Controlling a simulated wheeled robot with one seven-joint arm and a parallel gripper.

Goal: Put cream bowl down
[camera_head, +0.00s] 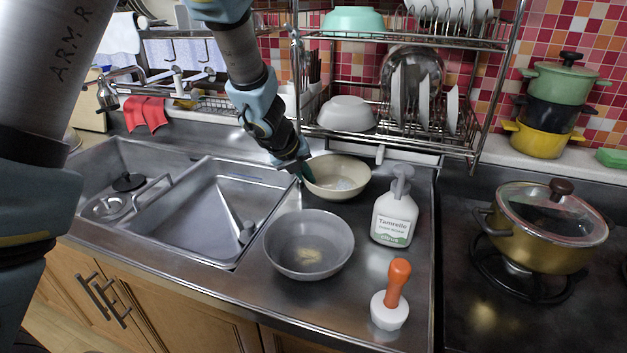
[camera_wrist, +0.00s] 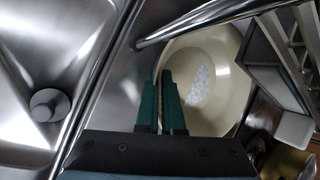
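The cream bowl (camera_head: 345,192) is upright at the back of the steel counter, below the dish rack's front edge. It has a pale patch inside. My gripper (camera_head: 303,172) is at its left rim. In the wrist view, the green fingers (camera_wrist: 160,100) are close together, with the rim of the cream bowl (camera_wrist: 222,70) between them. The fingers hide part of the rim. The bowl's underside is hidden, so I cannot tell whether it touches the counter.
A grey bowl (camera_head: 310,262) stands in front, and a soap bottle (camera_head: 394,215) to the right. An orange-handled brush (camera_head: 392,300) is nearer. The sink (camera_head: 215,200) lies left. The dish rack (camera_head: 400,140) overhangs behind. A pot (camera_head: 550,230) sits on the stove.

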